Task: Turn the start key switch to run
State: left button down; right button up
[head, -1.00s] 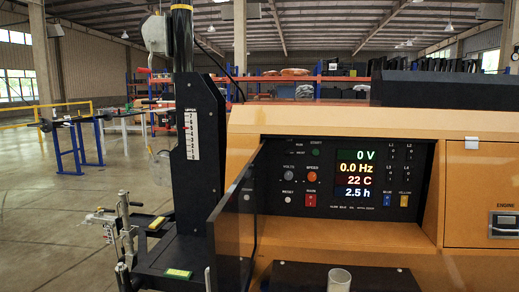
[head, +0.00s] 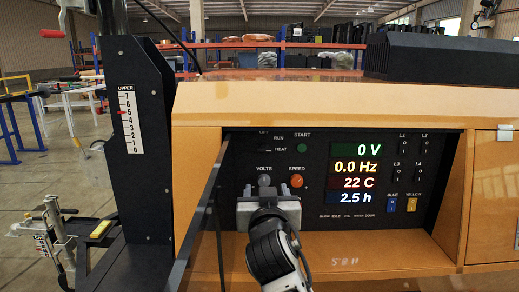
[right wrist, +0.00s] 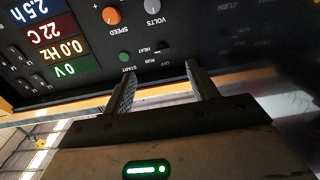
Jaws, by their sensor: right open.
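The start key switch (head: 264,149) is small and dark on the black control panel (head: 232,176), beside the OFF, RUN and HEAT labels. It also shows in the right wrist view (right wrist: 162,48), where the picture is upside down. It is too small and dark to tell which way it points. My right gripper (head: 274,188) is in front of the panel, below the switch in the head view. In the right wrist view its open, empty fingers (right wrist: 160,76) point towards the panel near the switch, apparently apart from it. My left gripper is not in view.
The green START button (head: 302,148), grey VOLTS knob (head: 264,180) and orange SPEED knob (head: 296,181) are close by. An open dark panel door (head: 196,215) stands left of the recess. The display (head: 356,173) reads 0 V and 0.0 Hz.

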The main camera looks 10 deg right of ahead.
aim_at(264, 150)
jog(key=w+d+r, duration=0.1)
jog(key=w, duration=0.4)
jog(key=w+d+p, duration=0.1)
jog(key=w, duration=0.5)
jog(key=w+d+r, duration=0.1)
jog(key=w, duration=0.4)
jog(key=shift+w+r, duration=0.25)
jog(key=shift+r, duration=0.1)
jog(key=c, duration=1)
